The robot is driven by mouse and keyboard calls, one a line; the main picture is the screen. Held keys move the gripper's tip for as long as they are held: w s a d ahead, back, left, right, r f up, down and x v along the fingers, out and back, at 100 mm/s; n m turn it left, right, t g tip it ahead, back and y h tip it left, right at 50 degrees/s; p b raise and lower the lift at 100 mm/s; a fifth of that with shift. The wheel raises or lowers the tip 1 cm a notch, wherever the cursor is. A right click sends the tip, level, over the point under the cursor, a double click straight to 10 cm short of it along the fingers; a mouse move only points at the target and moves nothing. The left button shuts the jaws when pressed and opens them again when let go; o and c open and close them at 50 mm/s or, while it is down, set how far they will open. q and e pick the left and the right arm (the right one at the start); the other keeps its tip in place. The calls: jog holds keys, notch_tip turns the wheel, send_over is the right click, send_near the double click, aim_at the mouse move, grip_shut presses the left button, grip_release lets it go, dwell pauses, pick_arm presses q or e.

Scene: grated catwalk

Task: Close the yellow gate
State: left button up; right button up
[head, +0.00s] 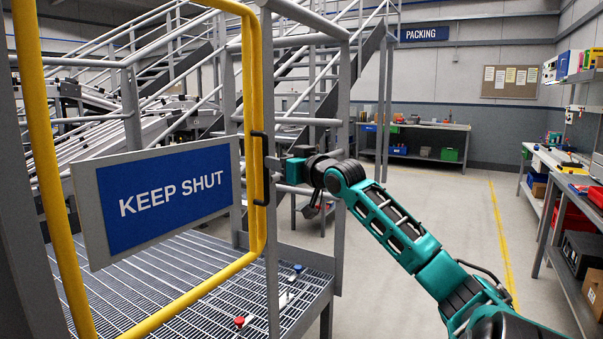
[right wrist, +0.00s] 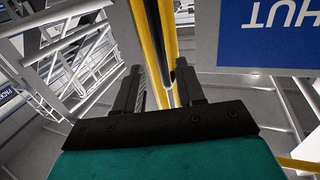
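The yellow gate (head: 254,90) fills the left of the head view, upright, with a blue "KEEP SHUT" sign (head: 165,195) on it. A black handle (head: 258,170) is on its right-hand upright, beside a grey post (head: 271,235). My right gripper (head: 276,165) is at the handle's height, just right of it. In the right wrist view its two fingers (right wrist: 158,88) are spread apart, with the yellow upright (right wrist: 171,35) showing between and beyond them. A dark part, probably the handle, shows near the right finger; contact is unclear. My left gripper is out of view.
A grated platform (head: 215,265) with small objects on it lies behind the gate, with grey railings and stairs (head: 330,75) beyond. Shelving (head: 570,230) stands at the right and a workbench (head: 415,128) at the back. The floor between is open.

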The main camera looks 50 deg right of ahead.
jog(key=b+v, duration=0.1)
jog(key=v, duration=0.6)
dwell(0.6)
jog(key=a+f+n+g+y, duration=0.1)
jog(key=a+f, duration=0.3)
jog(key=f, duration=0.6)
jog(key=a+f+g+p, duration=0.15)
jog(key=a+f, duration=0.25)
jog(key=f, duration=0.7)
jog(key=a+f+n+g+y+b, duration=0.1)
jog(key=a+f+g, duration=0.15)
jog(key=f, duration=0.75)
jog(key=s+a+f+n+y, duration=0.1)
jog(key=s+a+f, duration=0.3)
jog(key=a, duration=0.6)
jog(key=s+a+f+n+g+y+p, duration=0.1)
jog(key=s+a+f+y, duration=0.1)
jog(key=s+a+f, duration=0.3)
jog(key=s+a+f+n+y, duration=0.1)
jog(key=s+a+f, duration=0.4)
jog(key=a, duration=0.9)
jog(key=shift+a+f+g, duration=0.3)
jog(key=shift+f, duration=0.65)
